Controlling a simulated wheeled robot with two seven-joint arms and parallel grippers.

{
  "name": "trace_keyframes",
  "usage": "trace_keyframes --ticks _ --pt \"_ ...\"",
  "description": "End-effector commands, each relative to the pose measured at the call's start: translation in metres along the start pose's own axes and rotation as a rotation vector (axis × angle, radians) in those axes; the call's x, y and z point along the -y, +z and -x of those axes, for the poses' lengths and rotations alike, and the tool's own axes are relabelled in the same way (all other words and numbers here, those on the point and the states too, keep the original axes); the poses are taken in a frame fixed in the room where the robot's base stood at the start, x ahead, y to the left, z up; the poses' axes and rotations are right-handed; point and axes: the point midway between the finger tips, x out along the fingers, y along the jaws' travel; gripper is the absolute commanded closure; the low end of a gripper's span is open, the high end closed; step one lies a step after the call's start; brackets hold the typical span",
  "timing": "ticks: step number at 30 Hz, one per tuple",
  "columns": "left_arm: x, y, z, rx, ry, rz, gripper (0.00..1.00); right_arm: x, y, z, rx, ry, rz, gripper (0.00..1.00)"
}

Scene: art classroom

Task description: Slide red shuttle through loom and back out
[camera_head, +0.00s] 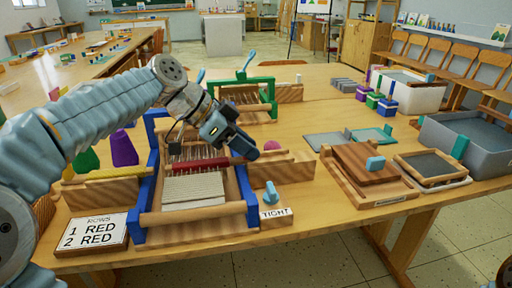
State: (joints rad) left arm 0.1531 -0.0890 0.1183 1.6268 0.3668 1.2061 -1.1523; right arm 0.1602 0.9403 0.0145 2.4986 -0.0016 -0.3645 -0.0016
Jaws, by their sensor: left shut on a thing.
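The red shuttle (203,164) lies across the loom, among the upright warp pins. The loom (141,196) has a wooden frame with blue side posts and a pale woven piece (194,188) at its front. My left gripper (243,152) comes in from above and is shut on the right end of the red shuttle, near the loom's right post. Its fingers partly hide that end. A sign reading "ROWS 1 RED 2 RED" (97,232) stands at the front left.
Wooden blocks (282,168) flank the loom on the right, and a wooden rest (103,190) on the left. A blue knob (271,194) stands behind the "TIGHT" label (276,212). A green-framed loom (270,90) is behind. A wooden press (365,178) and grey bins (468,142) fill the right side.

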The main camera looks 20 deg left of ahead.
Motion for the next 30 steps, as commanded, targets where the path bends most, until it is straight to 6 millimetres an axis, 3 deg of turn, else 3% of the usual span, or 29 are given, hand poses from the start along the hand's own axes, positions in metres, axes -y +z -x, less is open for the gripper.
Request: trace_keyframes --ticks 4,5,9,20,23,30 --pt "0.001 0.003 0.003 0.006 -0.004 0.004 1.0 0.0 0.0 0.001 0.0 0.0 0.0 0.57" --pt "0.001 0.003 0.003 0.007 -0.004 0.004 0.69 0.001 0.0 0.001 0.0 0.0 0.0 0.57" --pt "0.001 0.002 0.002 0.006 -0.004 0.003 0.51 0.001 0.0 0.001 0.0 -0.001 0.001 0.57" --pt "0.001 0.001 0.009 0.003 -0.005 0.002 0.51 0.001 0.0 0.001 0.0 -0.001 0.001 0.57" --pt "0.001 0.0 0.026 0.003 -0.007 0.002 0.51 0.002 0.0 0.002 0.001 -0.001 0.001 0.57" --pt "0.001 0.0 0.086 0.003 -0.007 0.002 0.51 0.005 0.001 0.007 0.004 -0.004 0.004 0.57"
